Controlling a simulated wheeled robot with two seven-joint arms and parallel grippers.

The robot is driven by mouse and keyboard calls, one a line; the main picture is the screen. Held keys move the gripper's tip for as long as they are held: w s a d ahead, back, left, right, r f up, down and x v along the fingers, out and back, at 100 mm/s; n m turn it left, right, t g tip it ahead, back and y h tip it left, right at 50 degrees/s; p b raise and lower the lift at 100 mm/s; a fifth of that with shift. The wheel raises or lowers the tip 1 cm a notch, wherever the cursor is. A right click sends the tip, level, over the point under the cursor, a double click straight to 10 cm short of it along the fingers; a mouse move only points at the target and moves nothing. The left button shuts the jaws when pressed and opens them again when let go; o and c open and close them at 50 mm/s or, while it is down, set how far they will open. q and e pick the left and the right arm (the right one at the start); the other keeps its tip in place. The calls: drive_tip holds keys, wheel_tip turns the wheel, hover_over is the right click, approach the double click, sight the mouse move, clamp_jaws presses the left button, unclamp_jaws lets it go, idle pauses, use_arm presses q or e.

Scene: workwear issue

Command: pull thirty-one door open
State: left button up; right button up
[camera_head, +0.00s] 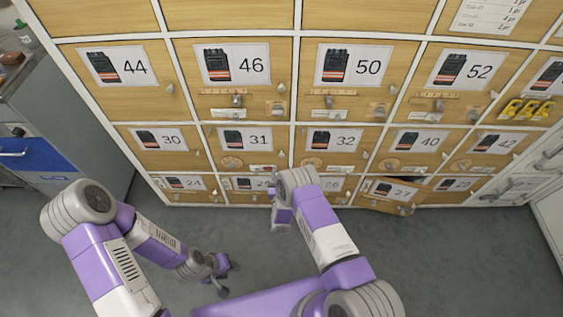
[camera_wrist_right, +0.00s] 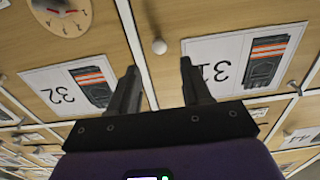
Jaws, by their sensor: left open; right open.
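The thirty-one door (camera_head: 245,140) is a shut wooden locker door with a white label bearing 31 and a dark item picture. In the right wrist view it shows upside down (camera_wrist_right: 217,121), with its small round knob (camera_wrist_right: 159,46) next to the white divider. My right gripper (camera_wrist_right: 158,68) is open and empty. Its fingers point toward the doors and the knob appears just beyond the gap between the fingertips, apart from them. In the head view its fingers are hard to make out. My left gripper (camera_head: 229,279) is open and empty, low over the floor at the left.
The thirty-two door (camera_head: 332,141) adjoins on the right and the thirty door (camera_head: 160,139) on the left. The twenty-seven door (camera_head: 391,194) below stands ajar. Yellow items (camera_head: 526,110) hang at the far right. A grey cabinet (camera_head: 85,100) stands left. The grey floor (camera_head: 460,260) is clear.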

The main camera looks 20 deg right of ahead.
sight(281, 156)
drive_tip(key=b+x, duration=0.2)
drive_tip(key=x, duration=0.3)
drive_tip(key=shift+w+f, duration=0.1)
drive_tip(key=shift+w, duration=0.05)
drive_tip(key=shift+w+d, duration=0.25)
drive_tip(key=shift+w, duration=0.4)
clamp_jaws()
